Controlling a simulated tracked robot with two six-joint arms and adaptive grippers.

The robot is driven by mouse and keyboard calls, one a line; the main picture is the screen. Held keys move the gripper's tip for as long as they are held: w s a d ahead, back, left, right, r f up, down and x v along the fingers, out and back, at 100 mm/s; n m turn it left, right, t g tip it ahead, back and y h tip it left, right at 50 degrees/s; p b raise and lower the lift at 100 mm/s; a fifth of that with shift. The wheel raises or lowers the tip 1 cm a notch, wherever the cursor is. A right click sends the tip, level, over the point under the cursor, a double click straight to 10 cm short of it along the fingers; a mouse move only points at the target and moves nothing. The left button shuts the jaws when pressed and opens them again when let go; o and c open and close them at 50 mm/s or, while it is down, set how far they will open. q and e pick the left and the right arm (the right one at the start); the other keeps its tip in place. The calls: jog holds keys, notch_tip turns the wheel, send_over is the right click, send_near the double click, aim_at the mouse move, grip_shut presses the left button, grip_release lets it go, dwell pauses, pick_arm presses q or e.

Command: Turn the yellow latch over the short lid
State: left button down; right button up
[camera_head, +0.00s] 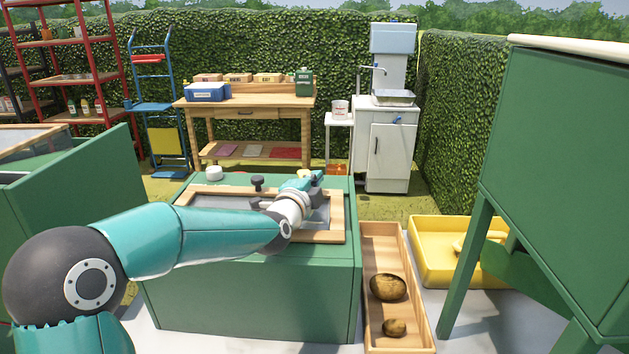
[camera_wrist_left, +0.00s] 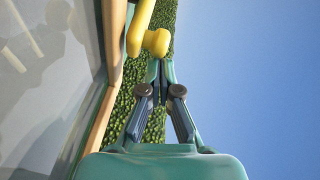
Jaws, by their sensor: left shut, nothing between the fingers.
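The lid (camera_head: 337,222) has a wooden frame around a grey pane and lies on top of the green box (camera_head: 250,300). A yellow latch shows partly at the lid's far edge (camera_head: 303,174), mostly hidden by my arm. In the left wrist view the yellow latch (camera_wrist_left: 155,40) has a rounded knob and stands by the wooden frame (camera_wrist_left: 113,50). My left gripper (camera_head: 316,178) is over the far right part of the lid. Its fingers (camera_wrist_left: 158,68) are shut and empty, with the tips close to the latch knob; I cannot tell if they touch. My right gripper is out of view.
A dark knob (camera_head: 257,183) stands on the lid's far side, and a white round thing (camera_head: 213,173) at the box's far left corner. A wooden tray with potatoes (camera_head: 370,250) lies right of the box. A tall green cabinet (camera_head: 560,150) stands at right.

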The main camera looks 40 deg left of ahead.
pick_arm(q)
jog(key=shift+s+a+f+b, duration=0.1)
jog(key=shift+s+a+b, duration=0.65)
jog(key=shift+s+a, duration=0.25)
jog(key=shift+r, duration=0.2)
jog(key=shift+d+r+p, duration=0.2)
jog(key=shift+d+p, duration=0.3)
jog(key=shift+p, duration=0.15)
jog(key=d, duration=0.1)
jog(key=d+p, duration=0.1)
jog(key=d+r+p, duration=0.1)
jog(key=shift+s, duration=0.35)
jog(key=s+b, duration=0.1)
jog(key=s, duration=0.8)
jog(key=shift+s+b, duration=0.2)
jog(key=shift+b, duration=0.15)
jog(key=shift+s, duration=0.35)
